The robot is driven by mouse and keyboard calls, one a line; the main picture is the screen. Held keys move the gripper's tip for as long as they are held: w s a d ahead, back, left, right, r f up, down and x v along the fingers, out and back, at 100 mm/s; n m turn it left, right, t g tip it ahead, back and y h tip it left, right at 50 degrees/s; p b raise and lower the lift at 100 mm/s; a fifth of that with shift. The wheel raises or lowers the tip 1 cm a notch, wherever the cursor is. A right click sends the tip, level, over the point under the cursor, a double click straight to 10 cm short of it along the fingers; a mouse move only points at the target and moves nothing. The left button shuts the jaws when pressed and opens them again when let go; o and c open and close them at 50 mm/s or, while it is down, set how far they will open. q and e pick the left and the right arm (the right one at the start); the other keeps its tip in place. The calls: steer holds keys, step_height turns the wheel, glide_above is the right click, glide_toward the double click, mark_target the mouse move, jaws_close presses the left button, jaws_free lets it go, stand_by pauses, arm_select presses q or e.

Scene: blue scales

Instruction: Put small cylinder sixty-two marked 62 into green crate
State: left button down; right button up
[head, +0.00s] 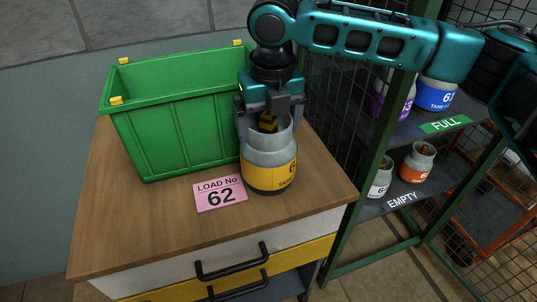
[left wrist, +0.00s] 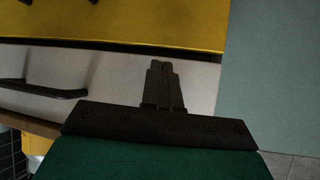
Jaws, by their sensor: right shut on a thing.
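The small cylinder (head: 270,172) is grey with a yellow band and a dark base. Its marking starts with a 6; the rest is cut off by the curve. It is upright at the right side of the green crate (head: 185,130), and I cannot tell whether its base touches the tabletop. My right gripper (head: 268,122) comes down from above and is shut on the cylinder at its collar. The crate stands open-topped, with yellow corner clips. My left gripper (left wrist: 162,68) shows only in the left wrist view, fingers together and empty, in front of the drawers.
A pink card (head: 220,194) reading LOAD No 62 lies on the wooden tabletop (head: 130,225). A green-framed rack to the right holds an orange cylinder (head: 418,162), a white one (head: 380,178) and a blue one (head: 436,94), among others. The tabletop's front left is clear.

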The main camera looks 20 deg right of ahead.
steer(key=c, duration=0.7)
steer(key=shift+w+r, duration=0.1)
steer(key=shift+r, duration=0.05)
steer(key=shift+c, duration=0.7)
